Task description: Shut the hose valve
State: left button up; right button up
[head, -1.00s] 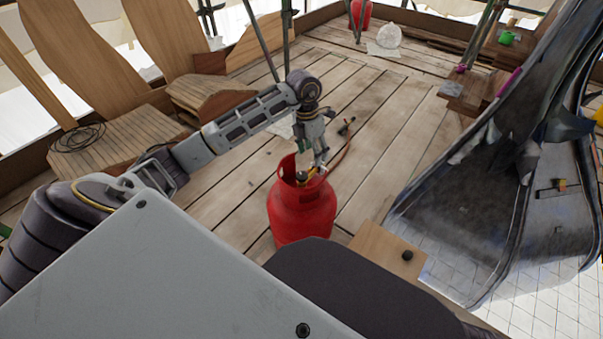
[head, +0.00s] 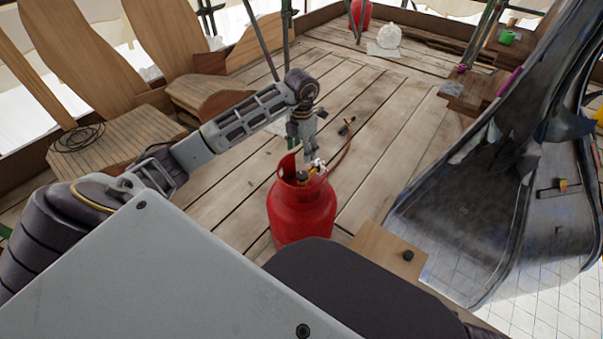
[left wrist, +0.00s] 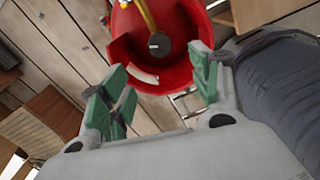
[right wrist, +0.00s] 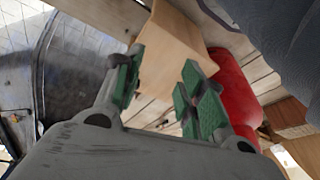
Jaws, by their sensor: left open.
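A red gas cylinder (head: 302,215) stands upright on the plank floor, and its collar shows in the left wrist view (left wrist: 185,75). Inside the collar are a round dark knob (left wrist: 159,45) and a brass fitting (left wrist: 146,14). A small pale part (head: 319,165) sits at the fitting, too small to make out as the hose valve. A reddish hose (head: 343,151) runs from there to a dark torch (head: 346,127). My left gripper (head: 309,153) is open and empty, just above the collar. My right gripper (right wrist: 158,80) is open and empty; the head view does not show it.
A wooden board (head: 380,250) with a black knob lies right of the cylinder. A large dark metal shell (head: 450,190) stands at the right. Scaffold poles, a second red cylinder (head: 361,14) and a white helmet (head: 388,37) are at the back.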

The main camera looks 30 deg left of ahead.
aim_at(301, 175)
pick_arm(q)
notch_tip(301, 175, down, 4)
jog(key=shift+r+b, duration=0.1)
jog(key=shift+b, duration=0.35)
notch_tip(301, 175, down, 6)
jog(key=shift+f+b, duration=0.2)
jog(key=shift+b, duration=0.7)
jog(key=shift+f, duration=0.9)
pick_arm(e)
notch_tip(301, 175, down, 6)
jog(key=a+t+y, duration=0.1)
jog(key=a, duration=0.1)
jog(key=shift+w+r, duration=0.15)
jog(key=shift+w, duration=0.3)
pick_arm(q)
jog(key=c, duration=1)
jog(key=shift+c, duration=0.2)
